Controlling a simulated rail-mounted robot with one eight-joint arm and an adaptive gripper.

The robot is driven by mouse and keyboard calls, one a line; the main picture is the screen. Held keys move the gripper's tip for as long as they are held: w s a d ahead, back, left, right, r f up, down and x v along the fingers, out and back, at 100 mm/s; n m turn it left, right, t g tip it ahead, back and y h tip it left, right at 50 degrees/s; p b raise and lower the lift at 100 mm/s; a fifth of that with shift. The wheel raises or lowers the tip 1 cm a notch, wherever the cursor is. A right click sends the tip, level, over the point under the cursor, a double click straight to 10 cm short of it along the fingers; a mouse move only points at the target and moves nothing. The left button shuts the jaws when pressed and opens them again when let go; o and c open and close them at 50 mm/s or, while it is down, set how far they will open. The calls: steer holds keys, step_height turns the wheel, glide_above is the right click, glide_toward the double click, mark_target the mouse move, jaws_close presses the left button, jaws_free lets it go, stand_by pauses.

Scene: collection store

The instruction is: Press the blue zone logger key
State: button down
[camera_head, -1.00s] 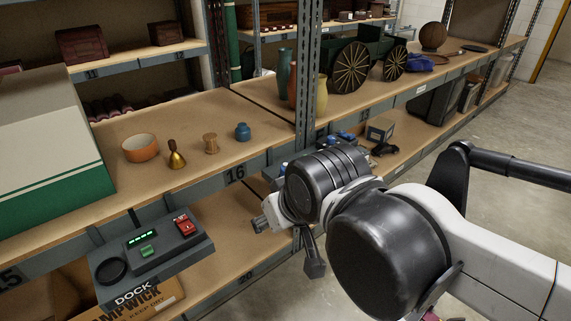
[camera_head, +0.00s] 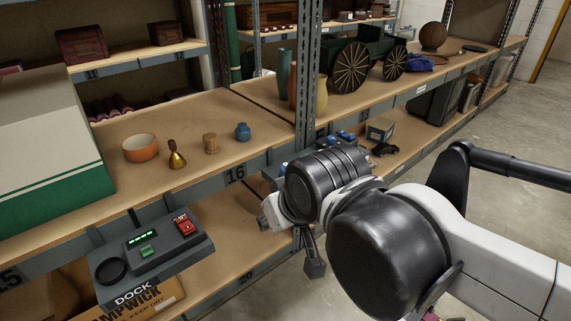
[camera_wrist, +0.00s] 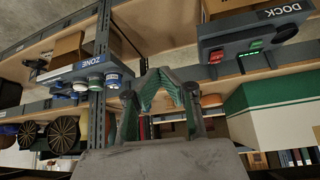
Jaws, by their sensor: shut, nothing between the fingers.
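In the wrist view, which is turned over, a grey panel marked ZONE (camera_wrist: 82,67) sits at left by a rack upright. Several round keys with blue and whitish parts (camera_wrist: 112,80) stick out from it; I cannot tell their colours apart surely. My gripper (camera_wrist: 160,80) is shut and empty, with its fingers in the middle of the wrist view, apart from the panel and to the right of its keys. In the head view my arm hides most of this panel, and the gripper's fingertips are not clear.
A second panel marked DOCK (camera_head: 150,255), with a green and a red key, hangs at the shelf front, lower left. An orange bowl (camera_head: 141,150), brass bell (camera_head: 176,160), wooden spool (camera_head: 211,144) and blue jar (camera_head: 243,132) stand above. A rack upright (camera_head: 306,80) is beside my wrist.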

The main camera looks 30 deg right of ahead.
stand_by(0.6)
steer(key=w+d+r+m+p, duration=0.1)
steer(key=w+d+r+p, duration=0.2)
steer(key=w, duration=0.4)
steer(key=m+t+y+p, duration=0.2)
steer(key=m+p, duration=0.3)
steer(key=p, duration=0.5)
glide_above(286, 164)
steer(key=f, duration=0.2)
steer(key=shift+s+r, duration=0.1)
steer(key=shift+r, duration=0.05)
steer(key=shift+b, duration=0.3)
step_height(286, 164, down, 9)
steer(key=b, duration=0.6)
steer(key=shift+b, duration=0.3)
stand_by(0.3)
steer(key=shift+f, duration=0.35)
